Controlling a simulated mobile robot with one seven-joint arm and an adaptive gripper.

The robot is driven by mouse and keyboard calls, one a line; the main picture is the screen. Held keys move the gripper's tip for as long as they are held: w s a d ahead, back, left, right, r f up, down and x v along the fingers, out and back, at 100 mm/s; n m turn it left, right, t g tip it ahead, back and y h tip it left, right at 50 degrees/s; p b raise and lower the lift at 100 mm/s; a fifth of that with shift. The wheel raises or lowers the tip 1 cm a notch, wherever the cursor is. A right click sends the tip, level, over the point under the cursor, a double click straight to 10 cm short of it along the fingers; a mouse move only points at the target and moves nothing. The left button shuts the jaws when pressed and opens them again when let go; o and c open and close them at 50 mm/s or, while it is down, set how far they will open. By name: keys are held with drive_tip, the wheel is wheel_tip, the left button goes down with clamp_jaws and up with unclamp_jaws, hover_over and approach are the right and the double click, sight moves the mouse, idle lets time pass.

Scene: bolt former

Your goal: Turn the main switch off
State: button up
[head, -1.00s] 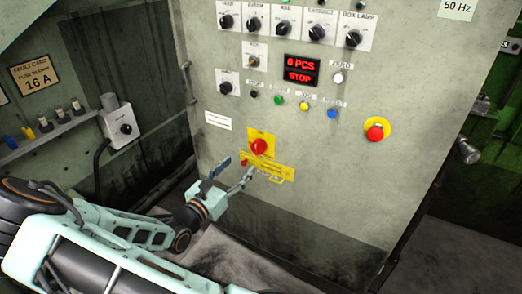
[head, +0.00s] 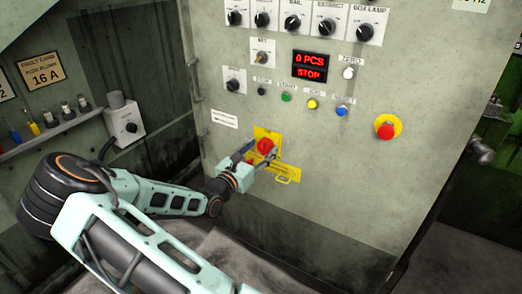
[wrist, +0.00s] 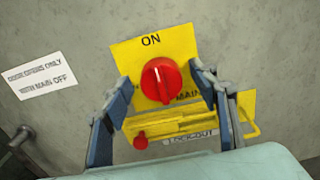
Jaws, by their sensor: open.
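The main switch is a red rotary knob (wrist: 161,80) on a yellow plate (wrist: 124,56) marked ON at the top; its white line points upright toward ON. In the head view the knob (head: 265,146) sits low on the grey cabinet front. My gripper (wrist: 165,88) is open, with one finger on each side of the knob and gaps to it in the wrist view. In the head view my gripper (head: 256,153) is at the plate. A yellow lock-out bar (wrist: 180,122) with a small red knob lies just below the switch. The plate's lower lettering is partly hidden.
A red emergency button (head: 386,131) on a yellow disc is to the right. A display (head: 309,67) reads 0 PCS, STOP, above a row of coloured buttons. A grey switch box (head: 125,126) stands at the left. The panel around the switch is flat.

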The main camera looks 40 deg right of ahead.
drive_tip(key=shift+c, duration=0.2)
drive_tip(key=c, duration=1.1)
